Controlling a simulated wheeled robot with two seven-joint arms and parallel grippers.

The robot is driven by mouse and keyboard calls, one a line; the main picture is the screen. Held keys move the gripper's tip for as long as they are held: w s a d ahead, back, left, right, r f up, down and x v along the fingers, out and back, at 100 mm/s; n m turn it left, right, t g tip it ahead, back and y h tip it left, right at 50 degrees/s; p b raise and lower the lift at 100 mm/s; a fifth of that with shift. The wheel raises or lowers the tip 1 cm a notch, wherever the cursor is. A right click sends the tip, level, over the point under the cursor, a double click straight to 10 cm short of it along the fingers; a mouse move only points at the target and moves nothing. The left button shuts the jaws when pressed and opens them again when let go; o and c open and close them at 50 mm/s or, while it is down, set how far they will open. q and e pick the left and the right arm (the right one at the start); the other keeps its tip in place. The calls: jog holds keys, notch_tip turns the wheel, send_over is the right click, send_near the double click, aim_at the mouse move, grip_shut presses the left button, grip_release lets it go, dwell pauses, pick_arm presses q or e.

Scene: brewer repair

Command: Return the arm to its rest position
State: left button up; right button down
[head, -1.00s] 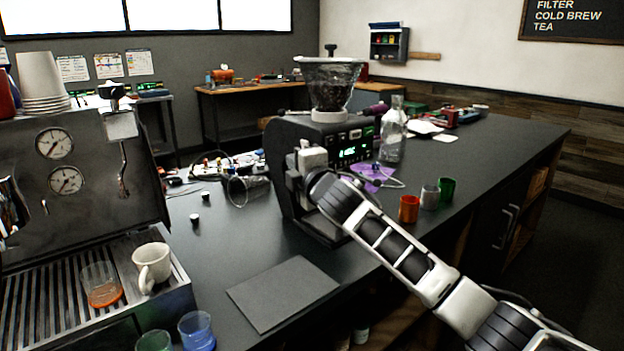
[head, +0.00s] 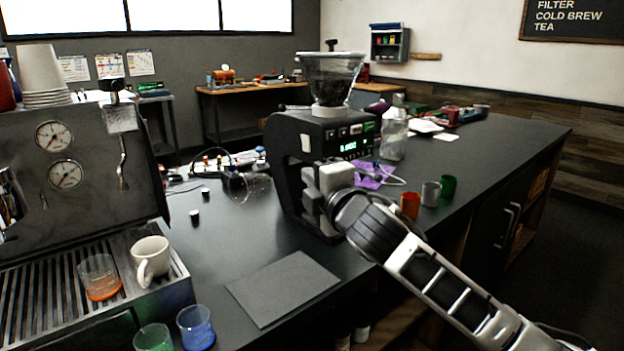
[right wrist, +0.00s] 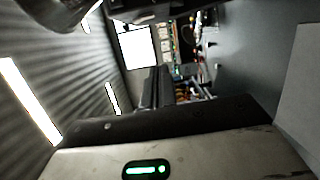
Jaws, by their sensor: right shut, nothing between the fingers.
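My right arm comes in from the lower right in the head view. Its white-and-black gripper (head: 322,186) is in front of the black coffee grinder (head: 287,150), which has a clear bean hopper (head: 330,80) on top. The gripper is shut and holds nothing. It overlaps the lower front of the grinder in the picture, and I cannot tell whether they touch. In the right wrist view the gripper's pale housing with a green light (right wrist: 145,170) fills the bottom. My left gripper is not in view.
An espresso machine (head: 90,150) stands at left with a white mug (head: 150,258) and a glass (head: 98,278) on its tray. A grey mat (head: 282,288) lies on the dark counter. Orange (head: 410,204), grey (head: 431,194) and green (head: 448,187) cups stand right of the grinder.

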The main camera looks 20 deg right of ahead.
jog(key=shift+f, duration=0.1)
jog(key=s+f+m+g+h, duration=0.1)
jog(key=s+f+m+g, duration=0.25)
jog(key=s+f, duration=0.4)
jog(key=s+f+m+g+h, duration=0.1)
jog(key=s+f+m+g, duration=0.3)
jog(key=f, duration=0.7)
jog(key=s+d+f+m+g, duration=0.15)
jog(key=s+f+m, duration=0.25)
jog(key=s, duration=0.5)
jog(key=s+d+f+m+g+h, duration=0.1)
jog(key=s+f+m+g, duration=0.25)
jog(key=s, duration=0.45)
jog(key=s+d+f+m+g, duration=0.2)
jog(key=s+f+m, duration=0.25)
jog(key=s, duration=0.45)
jog(key=w+a+f+n+t+y, duration=0.1)
jog(key=w+a+f+t+y, duration=0.1)
jog(key=w+a+f+t, duration=0.3)
notch_tip(320, 180, down, 3)
jog(key=shift+w+a+r+n+t+y, duration=0.1)
jog(key=shift+w+a+n+t+y, duration=0.4)
jog(key=shift+t, duration=0.35)
